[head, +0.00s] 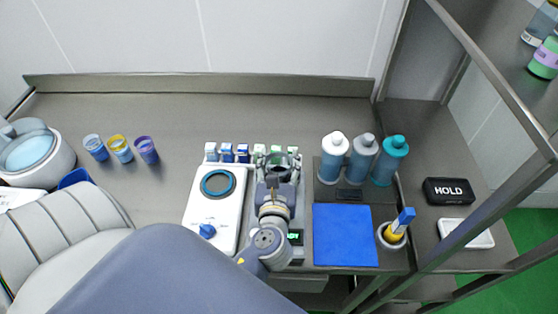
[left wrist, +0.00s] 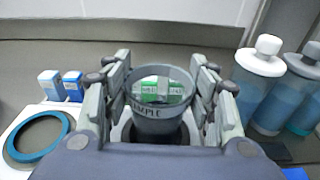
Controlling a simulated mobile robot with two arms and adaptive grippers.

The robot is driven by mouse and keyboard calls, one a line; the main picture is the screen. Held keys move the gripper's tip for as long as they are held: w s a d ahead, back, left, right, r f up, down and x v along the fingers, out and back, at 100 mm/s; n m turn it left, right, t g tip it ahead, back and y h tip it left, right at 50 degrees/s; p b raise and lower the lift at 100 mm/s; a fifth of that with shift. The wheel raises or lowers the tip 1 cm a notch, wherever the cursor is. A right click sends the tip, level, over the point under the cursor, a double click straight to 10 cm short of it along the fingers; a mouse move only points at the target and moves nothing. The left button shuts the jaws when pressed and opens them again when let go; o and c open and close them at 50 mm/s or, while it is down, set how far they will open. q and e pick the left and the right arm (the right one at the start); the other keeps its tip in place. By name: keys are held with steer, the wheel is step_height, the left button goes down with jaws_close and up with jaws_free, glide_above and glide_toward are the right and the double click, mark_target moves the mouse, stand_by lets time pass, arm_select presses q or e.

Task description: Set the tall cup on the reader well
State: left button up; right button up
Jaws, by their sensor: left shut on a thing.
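The tall cup (left wrist: 160,112) is a grey, see-through cup with dark lettering on its side. It stands upright between the fingers of my left gripper (left wrist: 160,100), which is shut on it. In the head view the left gripper (head: 278,168) is over the bench, right of the white unit, and the cup's rim shows between the fingers. A dark round shape (left wrist: 126,132) shows low behind the cup and may be the reader well. The reader is mostly hidden under my arm; a small green display (head: 294,238) shows beside it. I cannot tell whether the cup touches the well.
A white unit (head: 229,222) with a blue-ringed disc and blue knob is close on the left. Small blue and green-labelled cartons (head: 243,153) stand behind. Three small cups (head: 121,149) stand left.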

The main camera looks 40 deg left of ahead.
arm_select(q)
steer(key=shift+f+b, duration=0.35)
steer(key=shift+f, duration=0.2)
steer(key=o, duration=1.1)
steer(key=shift+o, duration=0.2)
steer(key=shift+v, duration=1.35)
steer(key=v, duration=0.8)
steer(key=shift+p, duration=0.3)
steer(key=shift+s+d, duration=0.1)
steer(key=shift+s, duration=0.05)
